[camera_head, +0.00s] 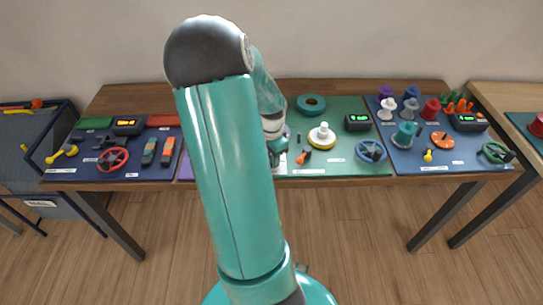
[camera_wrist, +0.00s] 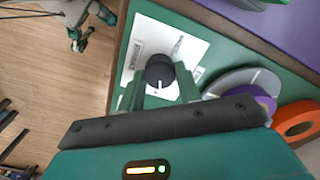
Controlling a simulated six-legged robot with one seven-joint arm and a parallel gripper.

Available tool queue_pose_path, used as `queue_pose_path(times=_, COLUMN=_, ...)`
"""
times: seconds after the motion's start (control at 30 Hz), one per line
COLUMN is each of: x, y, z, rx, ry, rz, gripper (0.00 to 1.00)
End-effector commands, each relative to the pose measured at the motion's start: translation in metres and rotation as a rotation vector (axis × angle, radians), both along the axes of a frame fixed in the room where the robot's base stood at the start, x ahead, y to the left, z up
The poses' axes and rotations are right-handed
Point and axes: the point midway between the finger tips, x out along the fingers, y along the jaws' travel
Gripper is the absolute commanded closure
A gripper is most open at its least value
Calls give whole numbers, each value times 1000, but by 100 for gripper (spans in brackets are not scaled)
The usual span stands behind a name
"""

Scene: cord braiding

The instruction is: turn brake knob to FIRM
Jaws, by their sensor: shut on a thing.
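The brake knob (camera_wrist: 160,69) is a round black knob with a white pointer line, in the wrist view. The pointer faces down the picture, towards my palm. The knob stands on a white label plate (camera_wrist: 183,38) with dark lettering on its left side, too small to read surely. My gripper (camera_wrist: 159,82) is shut on the knob, one green finger on each side. In the head view my own arm covers the knob, and only part of my gripper shows at the green board's left end.
Beside the knob in the wrist view lie a grey disc with a purple ring (camera_wrist: 243,88) and an orange ring (camera_wrist: 294,120). The green board (camera_head: 340,104) also holds a white-and-yellow spool (camera_head: 322,136) and a blue handwheel (camera_head: 370,152). A blue board (camera_head: 400,160) lies to its right.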

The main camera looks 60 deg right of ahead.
Motion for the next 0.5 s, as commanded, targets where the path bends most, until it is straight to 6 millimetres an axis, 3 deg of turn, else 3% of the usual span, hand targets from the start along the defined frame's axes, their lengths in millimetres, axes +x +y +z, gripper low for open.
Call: queue_pose_path(times=0.5, x=0, y=-1, z=1, rx=-1, ry=0, rz=376, gripper=89)
